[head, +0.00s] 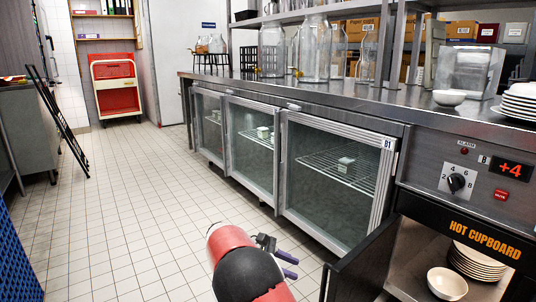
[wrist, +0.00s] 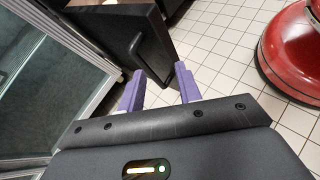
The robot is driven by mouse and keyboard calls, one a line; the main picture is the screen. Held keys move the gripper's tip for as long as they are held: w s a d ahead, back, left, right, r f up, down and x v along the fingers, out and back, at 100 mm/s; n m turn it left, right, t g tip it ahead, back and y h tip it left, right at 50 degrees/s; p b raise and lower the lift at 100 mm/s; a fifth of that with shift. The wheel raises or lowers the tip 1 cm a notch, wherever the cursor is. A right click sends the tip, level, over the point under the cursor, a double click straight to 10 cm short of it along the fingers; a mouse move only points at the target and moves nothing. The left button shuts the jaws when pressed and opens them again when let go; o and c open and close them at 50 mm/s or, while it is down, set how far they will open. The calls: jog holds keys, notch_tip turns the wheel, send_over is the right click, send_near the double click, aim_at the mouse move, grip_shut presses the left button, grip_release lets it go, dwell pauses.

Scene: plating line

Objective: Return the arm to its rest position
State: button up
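My gripper (head: 288,266) shows at the bottom middle of the head view, low over the tiled floor in front of the fridge doors. In the wrist view its two purple fingers (wrist: 159,88) stand apart with nothing between them. The gripper is open and empty. In the wrist view the fingertips point towards a dark door with a black bar handle (wrist: 150,57); I cannot tell if they touch it. My red and black arm reaches up from the bottom edge of the head view.
The hot cupboard's door (head: 362,262) stands open at the right. Inside are a bowl (head: 447,284) and stacked plates (head: 478,262). Glass-fronted fridge doors (head: 330,175) line the steel counter (head: 300,92). A folded black rack (head: 55,115) leans at the left. The tiled floor (head: 120,200) is clear.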

jog(key=s+d+r+m+y+p, duration=0.2)
jog(key=s+d+r+m+y, duration=0.55)
jog(key=s+d+r, duration=0.4)
jog(key=s+a+r+m+t+y, duration=0.1)
jog(key=s+r+m+t+y, duration=0.1)
jog(key=s, duration=0.8)
jog(key=s+r+m+t+y+p, duration=0.1)
jog(key=s+r+m+t+y, duration=0.1)
jog(key=s, duration=0.8)
jog(key=m+t+y, duration=0.1)
jog(key=m+t, duration=0.1)
jog(key=m, duration=0.1)
jog(key=shift+s+a+r, duration=0.15)
jog(key=shift+a+r, duration=0.2)
jog(key=shift+m, duration=0.25)
